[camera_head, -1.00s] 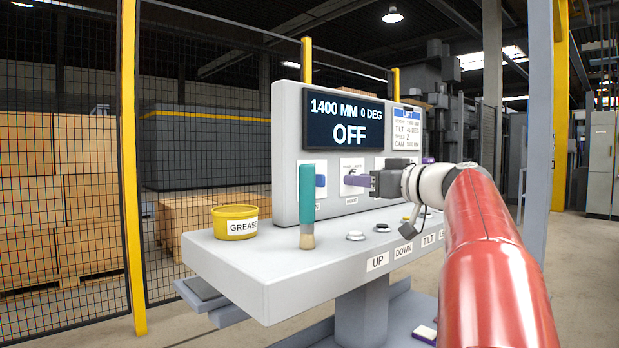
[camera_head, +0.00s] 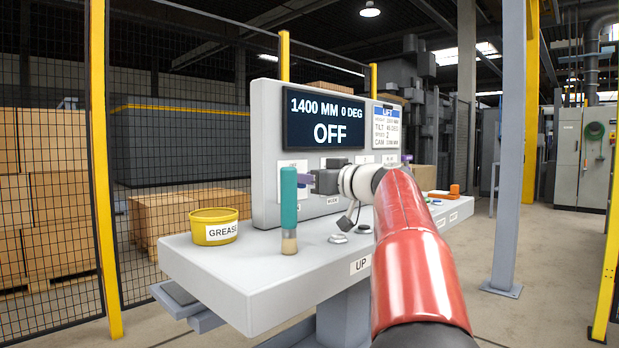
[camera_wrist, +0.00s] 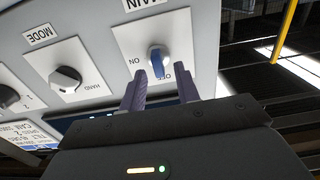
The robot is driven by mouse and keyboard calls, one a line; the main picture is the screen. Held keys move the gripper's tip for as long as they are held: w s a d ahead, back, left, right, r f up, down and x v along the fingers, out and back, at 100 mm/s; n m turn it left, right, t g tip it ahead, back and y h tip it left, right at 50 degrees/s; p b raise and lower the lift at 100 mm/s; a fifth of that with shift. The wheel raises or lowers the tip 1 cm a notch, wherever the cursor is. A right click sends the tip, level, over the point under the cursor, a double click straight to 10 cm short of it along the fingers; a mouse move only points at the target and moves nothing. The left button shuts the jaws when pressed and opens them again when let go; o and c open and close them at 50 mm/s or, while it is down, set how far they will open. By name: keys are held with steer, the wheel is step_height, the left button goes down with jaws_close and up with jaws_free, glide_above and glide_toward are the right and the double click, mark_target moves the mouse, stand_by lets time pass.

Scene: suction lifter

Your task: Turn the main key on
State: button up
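The blue main key (camera_wrist: 157,62) sits on a white plate marked MAIN, ON and OFF, shown upside down in the wrist view. Its grip lies near the OFF mark. My gripper (camera_wrist: 160,88) is open, its two purple fingers apart on either side of the key's line. The key shows between and beyond the fingertips, and nothing is held. In the head view my gripper (camera_head: 304,181) is at the panel behind the teal brush (camera_head: 289,205), and the key is hidden there. The display (camera_head: 325,120) reads 1400 MM 0 DEG and OFF.
The teal brush stands upright on the console shelf (camera_head: 240,275), in front of the gripper in the head view. A yellow grease tub (camera_head: 214,227) is at its left. Push buttons (camera_head: 338,239) sit on the shelf.

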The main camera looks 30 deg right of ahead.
steer(key=shift+c, duration=0.4)
jaws_close()
steer(key=shift+m, duration=0.3)
steer(key=m+p, duration=0.1)
steer(key=m, duration=0.4)
steer(key=m+p, duration=0.1)
steer(key=m, duration=0.5)
steer(key=d+f+m+p, duration=0.1)
steer(key=m, duration=0.5)
steer(key=shift+w, duration=0.2)
steer(key=shift+f+m, duration=0.1)
steer(key=shift+m, duration=0.2)
steer(key=shift+o, duration=0.4)
jaws_free()
